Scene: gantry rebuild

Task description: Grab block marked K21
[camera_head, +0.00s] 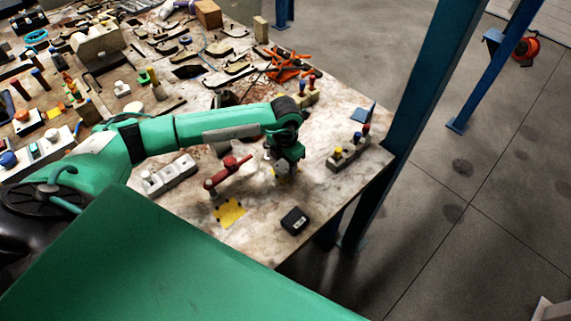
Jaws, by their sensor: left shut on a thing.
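My left arm reaches in from the left over the table (330,180). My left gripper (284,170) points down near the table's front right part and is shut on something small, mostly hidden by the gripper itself. No K21 marking is readable on any block. A grey block with coloured pegs (346,158) stands to the right of the gripper, apart from it. A similar pegged block (305,97) stands farther back. My right gripper is not in view.
A red-handled clamp (228,172), a white socket block (168,176), a yellow square (230,213) and a black box (295,221) lie near the gripper. Orange clamps (288,64) lie behind. A blue post (410,110) stands by the table's right edge.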

